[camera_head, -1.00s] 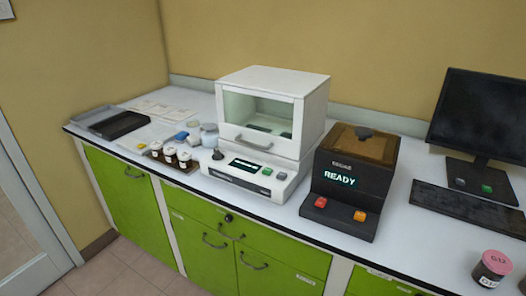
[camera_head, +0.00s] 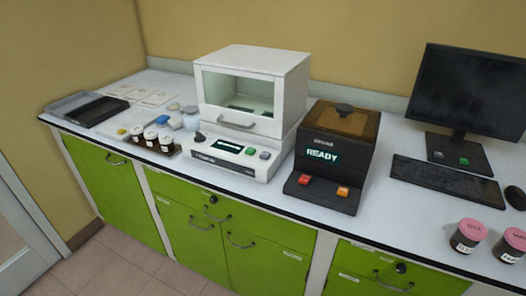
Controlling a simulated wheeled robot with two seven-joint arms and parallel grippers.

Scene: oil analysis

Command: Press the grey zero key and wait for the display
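The white balance (camera_head: 208,158) stands on the counter, with a glass-fronted chamber (camera_head: 238,92) and a handle on its front. Its small dark display (camera_head: 229,146) is lit in green, but the characters are too small to read. Two small keys sit right of the display: a greenish one (camera_head: 250,151) and the grey key (camera_head: 265,155) at the far right. Nothing covers or touches the keys. Neither of my grippers is in view.
A black analyser (camera_head: 322,160) reading READY, with red and orange buttons, stands right of the balance. Small jars (camera_head: 150,136) sit in a rack to its left, beside a black tray (camera_head: 99,111). A monitor (camera_head: 467,88), keyboard (camera_head: 446,180) and pink-lidded jars (camera_head: 467,236) are at right.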

